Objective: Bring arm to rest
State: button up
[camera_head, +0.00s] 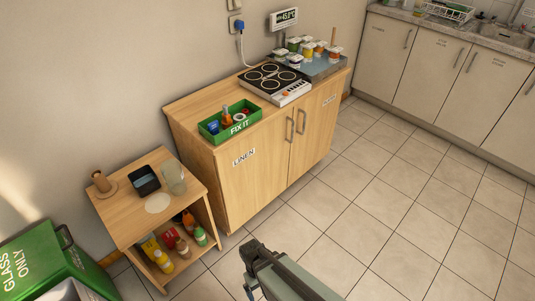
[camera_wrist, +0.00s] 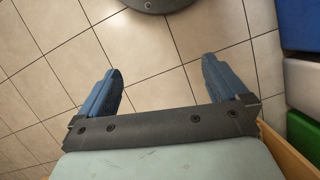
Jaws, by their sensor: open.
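My gripper (camera_wrist: 160,88) is open in the wrist view. Its two blue fingers stand wide apart with nothing between them but tiled floor. In the head view, part of my arm (camera_head: 285,277) reaches in from the bottom edge, over the floor in front of the wooden cabinet.
A small wooden table (camera_head: 129,221) holds a black tray and a jug, with bottles below. The wooden cabinet (camera_head: 261,165) carries a green box (camera_head: 230,121), a hob (camera_head: 273,82) and a tray of jars. A green bin (camera_head: 52,262) stands lower left. Floor at right is clear.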

jog(key=s+d+f+m+g+y, duration=0.1)
jog(key=s+d+f+m, duration=0.1)
jog(key=d, duration=0.7)
jog(key=s+d+f+m+g+y, duration=0.1)
jog(key=s+d+f+m+g, duration=0.1)
jog(key=s+d, duration=0.5)
jog(key=shift+s+d+f+m, duration=0.15)
jog(key=shift+d+f+m, duration=0.55)
jog(key=shift+d+m, duration=0.6)
dwell(0.4)
